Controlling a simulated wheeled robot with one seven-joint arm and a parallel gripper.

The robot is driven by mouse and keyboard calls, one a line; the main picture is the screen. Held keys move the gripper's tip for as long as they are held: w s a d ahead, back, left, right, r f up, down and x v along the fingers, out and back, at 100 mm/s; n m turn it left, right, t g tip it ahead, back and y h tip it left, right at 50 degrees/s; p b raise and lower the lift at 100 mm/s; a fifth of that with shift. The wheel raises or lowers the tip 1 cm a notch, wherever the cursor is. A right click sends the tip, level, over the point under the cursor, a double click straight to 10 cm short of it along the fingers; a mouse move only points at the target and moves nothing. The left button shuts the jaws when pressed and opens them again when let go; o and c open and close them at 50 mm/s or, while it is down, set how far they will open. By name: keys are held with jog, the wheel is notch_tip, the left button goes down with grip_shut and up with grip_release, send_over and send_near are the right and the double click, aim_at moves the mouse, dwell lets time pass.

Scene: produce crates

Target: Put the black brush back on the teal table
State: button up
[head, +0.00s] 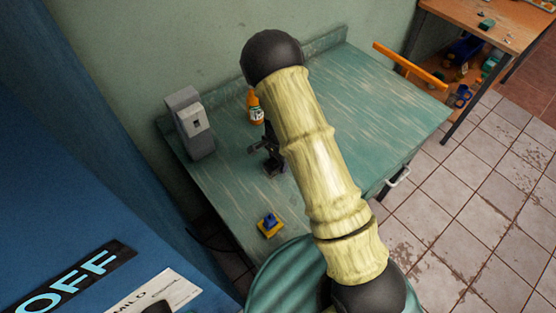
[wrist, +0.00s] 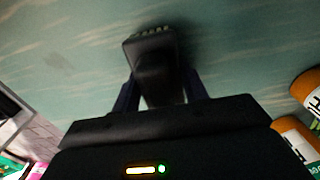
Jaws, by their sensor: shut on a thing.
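The black brush (wrist: 150,47) shows in the wrist view between the fingers of my gripper (wrist: 158,92), which is shut on it. A row of pale bristle tips shows at the brush's far end. The teal table (wrist: 75,85) fills the background behind the brush; I cannot tell whether the brush touches it. In the head view, the teal table (head: 370,100) stands against the wall, and my arm crosses in front of it. A dark shape (head: 272,155) shows beside the arm over the table; I cannot clearly separate gripper and brush there.
An orange bottle (head: 256,112) stands near the dark shape. A grey device (head: 190,125) stands at the table's left edge. A small yellow and blue thing (head: 269,226) lies near the front. The table's right part looks clear. A wooden table (head: 490,25) stands at the back right.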

jog(key=o, duration=0.9)
notch_tip(320, 180, up, 12)
jog(key=shift+r+b, duration=0.1)
jog(key=shift+b, duration=0.85)
jog(key=s+d+r+n+t, duration=0.1)
jog(key=s+d+r+n, duration=0.2)
jog(key=s, duration=0.2)
jog(key=s+d+r+n, duration=0.4)
jog(key=s, duration=0.2)
jog(key=s+d+r+n+t, duration=0.1)
jog(key=s+d+r+n, duration=0.2)
jog(key=s+n, duration=0.1)
jog(key=shift+s+d+r+t, duration=0.1)
jog(key=shift+s+r+t, duration=0.05)
jog(key=shift+s, duration=0.2)
jog(key=shift+s+d+r+t, duration=0.1)
jog(key=shift+s+t, duration=0.05)
jog(key=shift+s, duration=0.2)
